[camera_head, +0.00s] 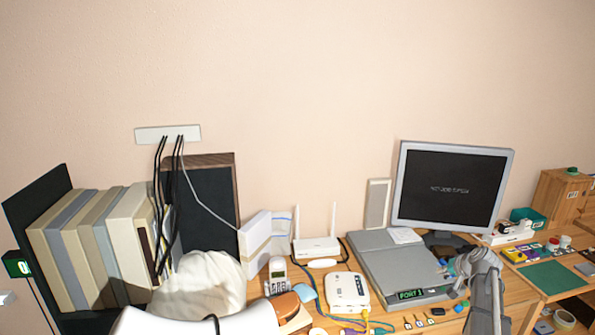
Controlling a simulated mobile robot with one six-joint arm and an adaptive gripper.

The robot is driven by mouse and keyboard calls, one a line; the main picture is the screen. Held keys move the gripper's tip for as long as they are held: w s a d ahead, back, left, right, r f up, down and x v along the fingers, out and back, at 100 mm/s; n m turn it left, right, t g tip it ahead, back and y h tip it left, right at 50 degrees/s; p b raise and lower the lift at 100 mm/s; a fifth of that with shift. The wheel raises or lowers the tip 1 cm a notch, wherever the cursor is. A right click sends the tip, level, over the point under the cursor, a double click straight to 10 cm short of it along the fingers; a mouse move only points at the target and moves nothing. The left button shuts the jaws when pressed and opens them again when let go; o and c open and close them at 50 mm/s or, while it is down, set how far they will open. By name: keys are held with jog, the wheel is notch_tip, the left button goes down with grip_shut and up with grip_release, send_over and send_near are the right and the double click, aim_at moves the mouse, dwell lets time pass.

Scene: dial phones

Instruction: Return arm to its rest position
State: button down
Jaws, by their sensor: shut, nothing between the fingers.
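A grey jointed shape at the lower right of the head view is my arm, with my gripper (460,268) at its upper end. The gripper is small in this view and its fingers are hard to make out; it is shut and I see nothing held in it. It appears in front of the right part of the grey flat case (385,262) and below the monitor. I cannot tell whether it touches anything. A pale cordless phone (278,272) stands upright left of the white router, well away from the gripper.
A monitor (451,188) stands behind the gripper. A white router (317,246) with antennas and a small white box (347,291) with cables stand mid-desk. Small items and a green mat (552,278) lie right.

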jog(key=s+a+n+g+p, duration=0.1)
jog(key=s+a+n+g, duration=0.1)
jog(key=s+a, duration=0.5)
jog(key=s+a+n+g+h+p, duration=0.1)
jog(key=s+a, duration=0.6)
jog(key=a, duration=0.9)
jog(key=s+a+n+g+h+p, duration=0.1)
jog(key=s+a+n+g+p, duration=0.2)
jog(key=s+a+g, duration=0.2)
jog(key=s+a, duration=0.3)
jog(key=a, duration=0.3)
jog(key=shift+a+g, duration=0.15)
jog(key=shift+g, duration=0.15)
dwell(0.5)
dwell(2.1)
